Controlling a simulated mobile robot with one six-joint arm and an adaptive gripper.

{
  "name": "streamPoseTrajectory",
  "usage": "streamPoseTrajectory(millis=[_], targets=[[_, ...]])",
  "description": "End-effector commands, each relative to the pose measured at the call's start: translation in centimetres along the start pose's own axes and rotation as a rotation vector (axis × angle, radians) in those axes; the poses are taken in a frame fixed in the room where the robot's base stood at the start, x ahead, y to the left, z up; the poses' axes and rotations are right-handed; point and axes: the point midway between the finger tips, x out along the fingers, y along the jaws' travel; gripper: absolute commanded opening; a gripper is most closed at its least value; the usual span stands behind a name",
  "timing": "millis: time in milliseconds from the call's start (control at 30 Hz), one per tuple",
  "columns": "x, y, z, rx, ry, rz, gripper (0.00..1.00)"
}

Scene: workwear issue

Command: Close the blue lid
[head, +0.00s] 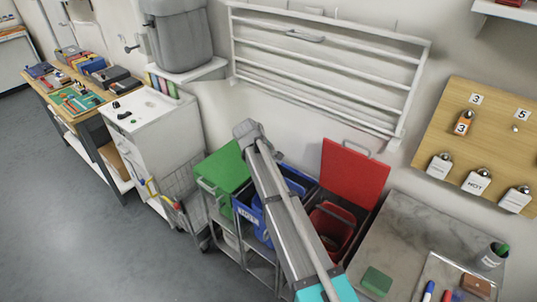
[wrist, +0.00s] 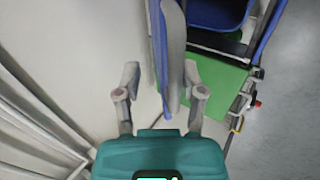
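The blue lid (wrist: 160,45) shows nearly edge-on in the wrist view, standing up, with a long grey handle (wrist: 175,55) along its face. My gripper (wrist: 162,80) is open. The lid's end and handle lie between its fingers, closer to the right finger; I cannot tell whether they touch. The blue bin (wrist: 220,12) shows at the top right of the wrist view. In the head view the blue bin (head: 245,212) stands between the green and red ones. My arm crosses in front there and hides most of the blue lid; my gripper (head: 245,128) is near the wall.
The green lid (head: 222,168) on the left is down flat. The red lid (head: 353,172) stands open over the red bin (head: 333,225). A white wall rack (head: 325,65) is behind the bins. A grey worktop (head: 400,240) with markers is at right. Open floor lies at front left.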

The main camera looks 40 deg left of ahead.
Motion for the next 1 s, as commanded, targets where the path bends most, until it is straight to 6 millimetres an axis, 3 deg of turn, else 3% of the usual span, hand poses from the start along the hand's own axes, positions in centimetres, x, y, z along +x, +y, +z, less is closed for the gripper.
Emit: streamPoseTrajectory(millis=[333,1000], targets=[[-0.5,0.1,0.0,0.0,0.0,0.0,0.51],[-3.8,0.4,0.0,0.0,0.0,0.0,0.51]])
